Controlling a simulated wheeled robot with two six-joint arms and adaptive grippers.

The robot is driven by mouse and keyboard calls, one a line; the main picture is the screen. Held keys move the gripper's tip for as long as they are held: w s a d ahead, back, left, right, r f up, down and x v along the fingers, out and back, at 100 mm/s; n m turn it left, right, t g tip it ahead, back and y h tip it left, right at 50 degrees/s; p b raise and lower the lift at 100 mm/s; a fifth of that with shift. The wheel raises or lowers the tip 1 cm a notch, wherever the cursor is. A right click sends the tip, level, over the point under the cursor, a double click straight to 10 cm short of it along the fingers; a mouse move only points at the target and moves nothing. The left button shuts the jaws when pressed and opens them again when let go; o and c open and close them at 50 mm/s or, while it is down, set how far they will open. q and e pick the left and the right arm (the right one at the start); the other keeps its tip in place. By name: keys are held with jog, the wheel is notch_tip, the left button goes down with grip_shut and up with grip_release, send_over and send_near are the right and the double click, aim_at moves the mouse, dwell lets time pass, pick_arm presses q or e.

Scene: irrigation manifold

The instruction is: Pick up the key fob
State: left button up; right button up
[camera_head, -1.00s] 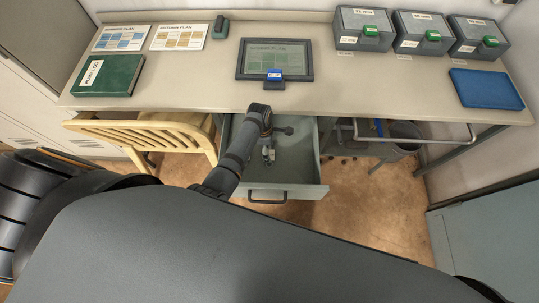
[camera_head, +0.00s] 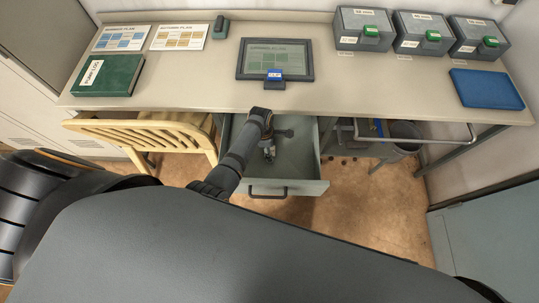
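I cannot make out a key fob for sure. The open grey drawer (camera_head: 288,188) hangs under the desk in the middle of the head view. My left arm reaches over its left side, and my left gripper (camera_head: 269,154) points down inside it. The fingers are small and partly hidden by my arm, so I cannot tell whether they are open or hold something. A small dark shape (camera_head: 285,133) shows beside my wrist toward the back of the drawer; I cannot tell what it is. My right gripper is not in view.
The desk (camera_head: 330,97) carries a tablet (camera_head: 290,50), a green book (camera_head: 120,72), a small dark green object (camera_head: 221,27), three grey boxes and a blue flat item (camera_head: 486,87). A wooden chair (camera_head: 145,124) stands left of the drawer, a bin (camera_head: 400,140) to the right.

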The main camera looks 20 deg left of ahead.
pick_arm(q)
jog(key=shift+s+d+f, duration=0.1)
jog(key=shift+s+f, duration=0.25)
jog(key=shift+s, duration=0.05)
jog(key=r, duration=0.3)
jog(key=r+p, duration=0.1)
jog(key=r, duration=0.6)
jog(key=shift+w, duration=0.35)
jog(key=shift+r, duration=0.1)
jog(key=shift+r+p, duration=0.1)
jog(key=shift+p, duration=0.2)
notch_tip(320, 180, up, 7)
jog(key=p, duration=0.7)
notch_tip(320, 180, down, 7)
jog(key=b, duration=0.7)
